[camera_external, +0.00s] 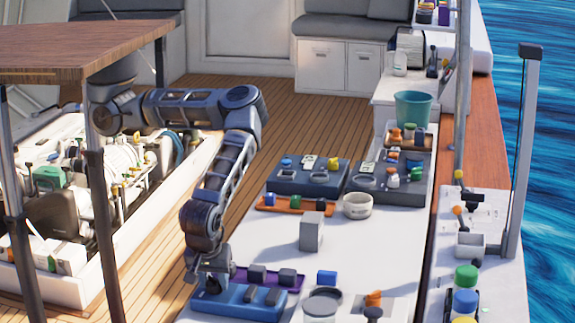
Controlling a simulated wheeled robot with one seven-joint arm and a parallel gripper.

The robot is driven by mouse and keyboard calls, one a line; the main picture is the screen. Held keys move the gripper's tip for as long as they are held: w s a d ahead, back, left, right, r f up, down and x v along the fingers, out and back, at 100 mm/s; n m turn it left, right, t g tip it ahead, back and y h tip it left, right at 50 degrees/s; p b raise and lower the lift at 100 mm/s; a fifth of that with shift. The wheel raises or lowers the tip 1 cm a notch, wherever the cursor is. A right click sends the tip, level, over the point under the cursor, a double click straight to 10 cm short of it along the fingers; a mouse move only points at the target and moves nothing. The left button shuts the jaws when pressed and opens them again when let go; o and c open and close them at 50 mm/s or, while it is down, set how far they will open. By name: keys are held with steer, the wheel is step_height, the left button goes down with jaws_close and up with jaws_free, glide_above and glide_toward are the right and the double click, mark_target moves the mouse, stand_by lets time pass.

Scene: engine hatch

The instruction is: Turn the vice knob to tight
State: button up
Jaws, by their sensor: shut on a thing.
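My arm reaches down at the near left of the white table. The gripper is shut on a small dark part at that end, apparently the vice knob. The fingers and the arm hide most of the knob, so its turn and any marking cannot be read.
A purple tray (297,284) with dark blocks lies just behind the blue base. A blue block (327,278), a grey block (312,232) and a round dark-topped container (322,303) stand to the right. The table's middle right is clear.

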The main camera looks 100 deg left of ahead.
steer(key=shift+m, duration=0.5)
steer(key=o, duration=1.1)
steer(key=shift+c, duration=0.2)
steer(key=v, duration=0.7)
steer(key=shift+r, duration=0.4)
steer(key=shift+s+d, duration=0.1)
steer(key=shift+d, duration=0.1)
